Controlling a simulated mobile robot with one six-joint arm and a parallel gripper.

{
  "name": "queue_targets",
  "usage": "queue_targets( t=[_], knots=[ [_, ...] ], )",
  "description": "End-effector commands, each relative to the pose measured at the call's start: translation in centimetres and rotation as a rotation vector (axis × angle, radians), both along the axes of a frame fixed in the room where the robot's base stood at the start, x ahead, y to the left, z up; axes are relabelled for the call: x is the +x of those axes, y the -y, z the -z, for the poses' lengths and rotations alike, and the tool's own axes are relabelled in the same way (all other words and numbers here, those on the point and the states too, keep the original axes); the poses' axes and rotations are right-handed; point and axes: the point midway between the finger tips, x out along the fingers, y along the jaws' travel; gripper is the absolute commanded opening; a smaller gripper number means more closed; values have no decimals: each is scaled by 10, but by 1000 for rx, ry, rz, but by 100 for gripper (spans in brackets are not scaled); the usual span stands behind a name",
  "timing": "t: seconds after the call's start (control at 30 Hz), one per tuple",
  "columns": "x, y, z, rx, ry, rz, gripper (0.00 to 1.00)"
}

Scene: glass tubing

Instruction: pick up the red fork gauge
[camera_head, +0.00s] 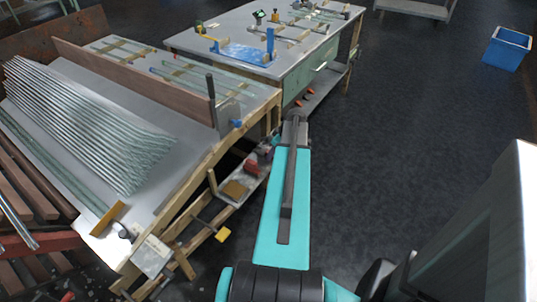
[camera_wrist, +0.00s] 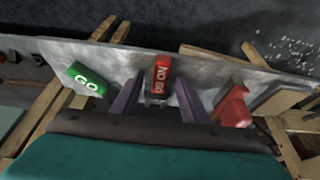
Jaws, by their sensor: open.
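A red block marked NO GO (camera_wrist: 161,68), which I take for the red fork gauge, lies on a grey metal shelf (camera_wrist: 215,68) in the wrist view. Its grey lower end reaches between the two dark fingers of my gripper (camera_wrist: 158,90). The fingers are apart, one on each side of it, with gaps; I cannot tell the depth between them. A green block marked GO (camera_wrist: 86,79) lies to the left. In the head view my gripper is not clearly visible, and I cannot single out the gauge among the small items on the low shelf.
A red tool-like object (camera_wrist: 233,106) lies close to the right finger. Wooden rails (camera_wrist: 205,54) edge the shelf. In the head view, a bench with glass tubes (camera_head: 95,130) stands at left and a grey worktable (camera_head: 220,22) behind. Open floor (camera_head: 410,110) is at right.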

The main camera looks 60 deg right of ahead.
Motion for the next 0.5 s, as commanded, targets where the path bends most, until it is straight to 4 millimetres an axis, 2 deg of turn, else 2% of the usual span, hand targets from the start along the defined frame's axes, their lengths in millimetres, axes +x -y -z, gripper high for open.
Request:
queue_targets(
  t=[0.43,0.5],
  knots=[
    [-1,0,0,0,0,1,41],
    [-1,0,0,0,0,1,30]
  ],
)
